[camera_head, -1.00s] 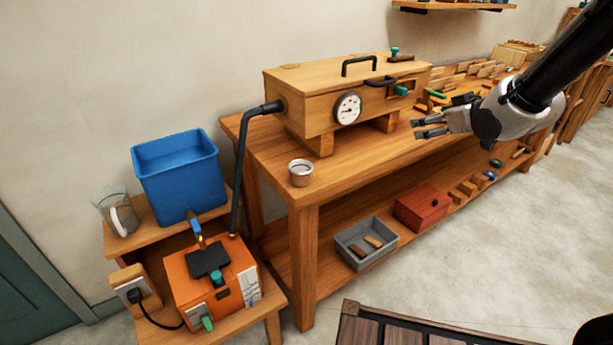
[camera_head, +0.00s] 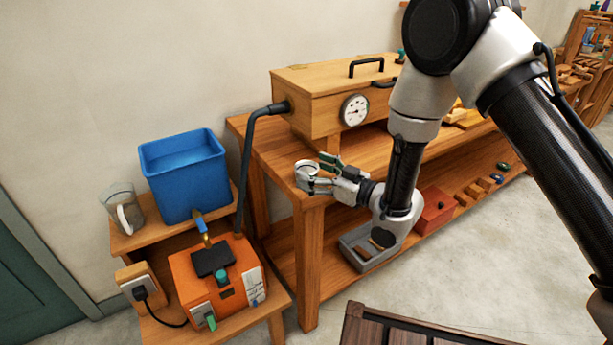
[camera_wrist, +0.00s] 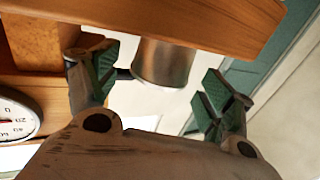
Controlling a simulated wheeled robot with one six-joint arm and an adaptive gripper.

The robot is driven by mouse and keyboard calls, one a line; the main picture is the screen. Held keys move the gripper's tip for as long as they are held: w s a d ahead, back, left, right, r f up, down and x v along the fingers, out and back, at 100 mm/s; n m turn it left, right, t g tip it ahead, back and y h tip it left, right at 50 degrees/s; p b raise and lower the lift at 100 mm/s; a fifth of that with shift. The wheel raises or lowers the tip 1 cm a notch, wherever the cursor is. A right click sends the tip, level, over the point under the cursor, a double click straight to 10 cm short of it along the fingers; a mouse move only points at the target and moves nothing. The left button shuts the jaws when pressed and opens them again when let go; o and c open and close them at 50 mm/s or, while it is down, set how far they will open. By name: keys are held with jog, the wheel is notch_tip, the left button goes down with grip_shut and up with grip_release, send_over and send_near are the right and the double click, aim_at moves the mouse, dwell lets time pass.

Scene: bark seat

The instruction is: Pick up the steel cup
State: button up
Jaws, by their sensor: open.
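The steel cup (camera_head: 306,172) stands upright at the left front corner of the wooden workbench (camera_head: 262,150). My gripper (camera_head: 322,172) is at the cup, with its fingers reaching toward it from the right and covering part of its side. In the wrist view, the cup (camera_wrist: 163,62) shows between the two green-padded fingers of my gripper (camera_wrist: 155,88), closer to the left finger. The fingers are spread apart, with a clear gap on the cup's right. I cannot tell whether the left finger touches the cup.
A wooden box with a gauge (camera_head: 355,110) stands on the bench behind my gripper. A black hose (camera_head: 247,165) runs from it to an orange unit (camera_head: 215,280) at the lower left. A blue bin (camera_head: 183,175) and a clear jug (camera_head: 122,210) stand left of the bench.

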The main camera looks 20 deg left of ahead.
jog(key=x, duration=0.2)
jog(key=shift+w+a, duration=0.1)
jog(key=shift+a, duration=0.2)
jog(key=c, duration=1.2)
jog(key=shift+o, duration=0.2)
jog(key=shift+r, duration=0.1)
